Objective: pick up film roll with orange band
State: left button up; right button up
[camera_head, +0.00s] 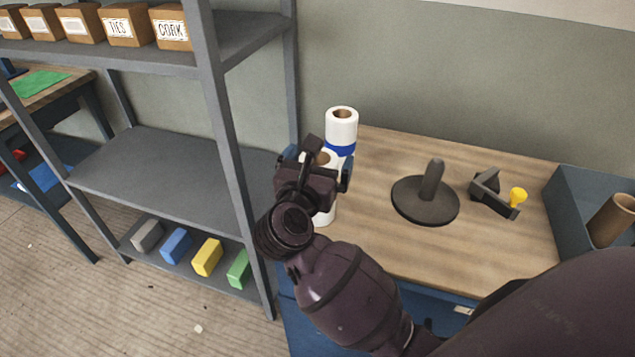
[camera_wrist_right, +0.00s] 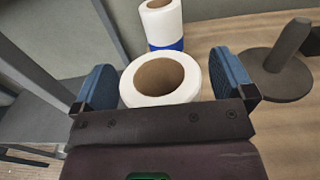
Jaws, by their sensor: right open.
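A white film roll (camera_wrist_right: 160,80) with a brown core stands upright between the open fingers of my right gripper (camera_wrist_right: 164,82). In the head view, my right gripper (camera_head: 316,170) covers most of this roll (camera_head: 325,217) at the left end of the wooden bench. No band shows on it, so I cannot tell its colour; no orange band is visible. Whether the fingers touch it is unclear. A second white roll with a blue band (camera_head: 341,128) stands upright just behind it; it also shows in the wrist view (camera_wrist_right: 162,24). My left gripper is out of view.
A grey shelf unit (camera_head: 216,120) with cardboard boxes and coloured blocks stands close on the left. On the wooden bench (camera_head: 385,250) are a black post on a round base (camera_head: 425,200), a tape dispenser (camera_head: 492,193) and a blue-grey bin (camera_head: 560,205) holding a brown tube.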

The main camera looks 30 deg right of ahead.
jog(key=c, duration=1.6)
jog(key=shift+r, duration=0.1)
